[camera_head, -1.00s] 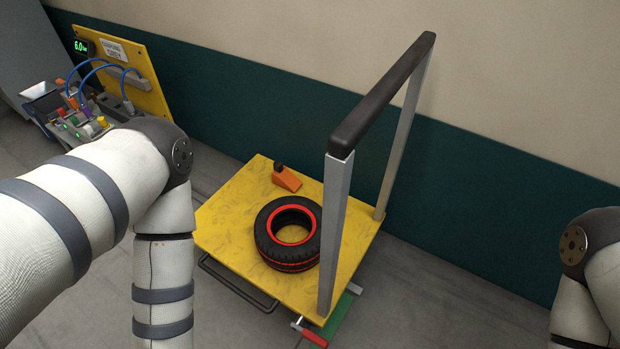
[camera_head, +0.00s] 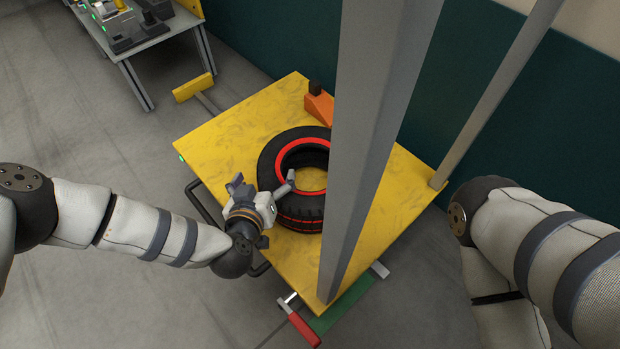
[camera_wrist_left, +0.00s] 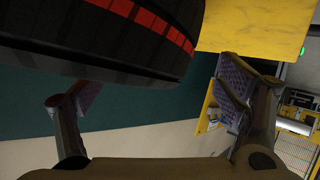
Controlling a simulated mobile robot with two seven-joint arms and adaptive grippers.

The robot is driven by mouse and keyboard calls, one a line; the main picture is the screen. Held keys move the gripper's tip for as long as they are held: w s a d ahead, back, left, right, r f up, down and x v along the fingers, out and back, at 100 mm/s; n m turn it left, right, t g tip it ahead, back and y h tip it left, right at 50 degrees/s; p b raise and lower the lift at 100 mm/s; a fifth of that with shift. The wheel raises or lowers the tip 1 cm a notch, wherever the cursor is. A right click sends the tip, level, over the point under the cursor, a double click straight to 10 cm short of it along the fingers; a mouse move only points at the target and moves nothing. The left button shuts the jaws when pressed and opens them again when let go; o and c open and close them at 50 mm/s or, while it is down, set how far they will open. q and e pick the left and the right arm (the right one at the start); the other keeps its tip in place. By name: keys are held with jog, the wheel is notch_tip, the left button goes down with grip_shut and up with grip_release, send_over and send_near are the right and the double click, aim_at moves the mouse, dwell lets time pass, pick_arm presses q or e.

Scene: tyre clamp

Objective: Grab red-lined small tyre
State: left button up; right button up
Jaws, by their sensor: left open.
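The small black tyre with a red inner rim (camera_head: 268,165) lies flat on the yellow cart top (camera_head: 235,130). A grey upright post hides its right side in the head view. My left gripper (camera_head: 262,185) is open at the tyre's near left side, with one finger over the tyre's edge and the other outside it. In the left wrist view the tyre's dark tread with red marks (camera_wrist_left: 120,35) fills the upper left, and the open fingers (camera_wrist_left: 155,95) stand apart below it. Contact cannot be told. My right gripper is out of view; only its arm shows.
The cart's grey upright post (camera_head: 375,130) stands just right of the tyre. An orange wedge-shaped block (camera_head: 319,108) sits behind it. A red-handled clamp (camera_head: 303,328) is at the cart's front corner. A bench with devices (camera_head: 150,45) stands at the back left.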

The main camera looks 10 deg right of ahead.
pick_arm(q)
jog(key=shift+w+d+f+b, duration=0.2)
jog(key=shift+w+f+b, duration=0.1)
jog(key=shift+w+f, duration=0.45)
jog(key=shift+w+d+r, duration=0.1)
jog(key=shift+w, duration=0.25)
jog(key=c, duration=2.1)
jog(key=shift+d+r, duration=0.1)
jog(key=shift+r, duration=0.05)
grip_shut()
